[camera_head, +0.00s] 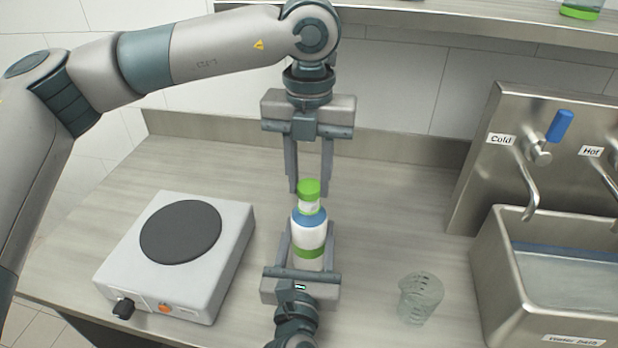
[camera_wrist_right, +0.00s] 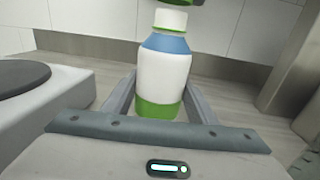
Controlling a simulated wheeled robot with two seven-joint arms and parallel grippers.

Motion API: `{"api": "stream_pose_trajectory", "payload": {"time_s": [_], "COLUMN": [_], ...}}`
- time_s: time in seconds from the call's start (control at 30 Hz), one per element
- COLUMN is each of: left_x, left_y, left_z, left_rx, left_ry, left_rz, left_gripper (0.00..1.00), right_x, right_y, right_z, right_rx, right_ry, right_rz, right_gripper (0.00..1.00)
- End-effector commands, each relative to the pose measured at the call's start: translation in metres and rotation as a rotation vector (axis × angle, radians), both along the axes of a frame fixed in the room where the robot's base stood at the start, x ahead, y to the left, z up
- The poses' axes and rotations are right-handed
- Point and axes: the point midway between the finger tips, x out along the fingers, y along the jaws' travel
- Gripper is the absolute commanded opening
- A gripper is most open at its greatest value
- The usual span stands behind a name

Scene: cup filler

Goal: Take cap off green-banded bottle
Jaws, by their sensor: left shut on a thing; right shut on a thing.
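The green-banded bottle (camera_head: 309,236) stands upright, white with a blue shoulder and a green band low on its body. It fills the middle of the right wrist view (camera_wrist_right: 163,78). My right gripper (camera_head: 307,240) is shut around its lower body from the front. The green cap (camera_head: 309,187) is at the bottle's top, in line with the white neck. My left gripper (camera_head: 310,189) points down from above and is shut on the cap.
A hot plate (camera_head: 228,264) stands on the counter at left. A clear beaker (camera_head: 420,297) stands right of the bottle. A steel water bath (camera_head: 497,262) and the cold tap (camera_head: 527,185) are at right. A shelf (camera_head: 480,18) runs along the back wall.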

Motion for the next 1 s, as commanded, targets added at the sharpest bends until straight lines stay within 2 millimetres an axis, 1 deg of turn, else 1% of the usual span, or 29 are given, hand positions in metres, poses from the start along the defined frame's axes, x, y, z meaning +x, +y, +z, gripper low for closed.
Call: {"api": "stream_pose_trajectory", "payload": {"time_s": [0.27, 0.37, 0.6, 0.7, 0.97, 1.0], "left_x": [0.0, 0.0, 0.0, 0.0, 0.0, 0.0], "left_y": [0.0, 0.0, 0.0, 0.0, 0.0, 0.0], "left_z": [0.002, 0.007, 0.032, 0.038, 0.04, 0.04], "left_rx": [0.0, 0.0, 0.0, 0.0, 0.0, 0.0], "left_ry": [0.0, -0.001, -0.001, -0.001, 0.0, 0.0], "left_rz": [0.0, 0.0, 0.0, 0.0, 0.0, 0.0], "left_gripper": [0.04, 0.04, 0.04, 0.04, 0.04, 0.04], "right_x": [0.0, 0.0, 0.0, 0.0, 0.0, 0.0], "right_y": [0.0, 0.0, 0.0, 0.0, 0.0, 0.0], "right_z": [0.0, 0.0, 0.0, 0.0, 0.0, 0.0], "right_rx": [0.0, 0.0, 0.0, 0.0, 0.0, 0.0], "right_ry": [0.0, 0.0, 0.0, 0.0, 0.0, 0.0], "right_rz": [0.0, 0.0, 0.0, 0.0, 0.0, 0.0], "right_gripper": [0.0, 0.0, 0.0, 0.0, 0.0, 0.57]}}
